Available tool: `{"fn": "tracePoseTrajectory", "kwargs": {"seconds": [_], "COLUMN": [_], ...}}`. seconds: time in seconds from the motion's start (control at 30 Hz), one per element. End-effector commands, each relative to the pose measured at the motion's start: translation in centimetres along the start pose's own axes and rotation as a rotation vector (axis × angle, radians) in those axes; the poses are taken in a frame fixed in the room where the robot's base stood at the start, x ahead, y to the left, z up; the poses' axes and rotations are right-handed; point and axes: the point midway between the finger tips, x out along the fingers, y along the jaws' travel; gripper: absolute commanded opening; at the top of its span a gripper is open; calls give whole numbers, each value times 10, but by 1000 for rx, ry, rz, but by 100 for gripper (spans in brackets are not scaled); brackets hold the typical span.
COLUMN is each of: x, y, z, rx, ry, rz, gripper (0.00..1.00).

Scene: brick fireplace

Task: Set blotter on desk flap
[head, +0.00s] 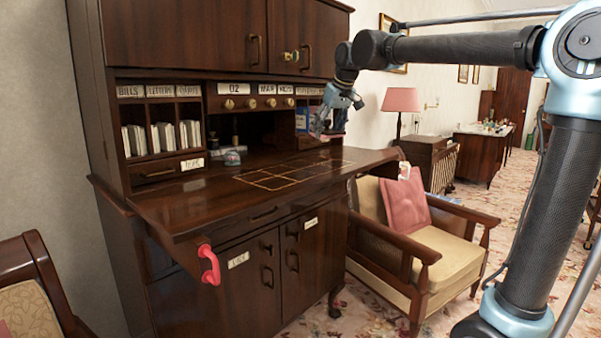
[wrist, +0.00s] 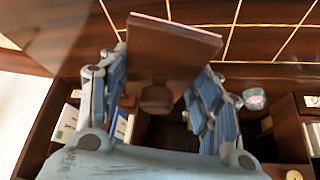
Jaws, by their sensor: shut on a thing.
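The blotter (wrist: 175,45) is a dark brown block with a pale pink edge and a rounded knob. My gripper (wrist: 155,90) is shut on it, with blue fingers on either side. In the head view my gripper (head: 336,118) holds the blotter (head: 329,136) above the right part of the desk flap, apart from it. The desk flap (head: 205,208) is folded out flat, glossy dark wood with a gold-lined grid at its right. The flap's gold lines also show in the wrist view (wrist: 290,20). The fingers partly hide the blotter.
A small round object (head: 232,157) sits at the flap's back. Pigeonholes with papers (head: 160,135) and a labelled drawer row (head: 255,96) stand behind. A red handle (head: 208,265) is at the front left corner. An armchair (head: 425,245) stands at right. The gridded area is clear.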

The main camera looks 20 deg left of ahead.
Motion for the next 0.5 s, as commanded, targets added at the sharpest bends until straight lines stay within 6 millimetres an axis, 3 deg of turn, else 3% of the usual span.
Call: {"fn": "tracePoseTrajectory", "kwargs": {"seconds": [0.1, 0.23, 0.5], "x": [7, 13, 47], "y": [19, 30, 33], "z": [-20, -30, -14], "rx": [17, 24, 26], "ry": [0, 0, 0], "rz": [8, 12, 13], "gripper": [30, 30, 30]}}
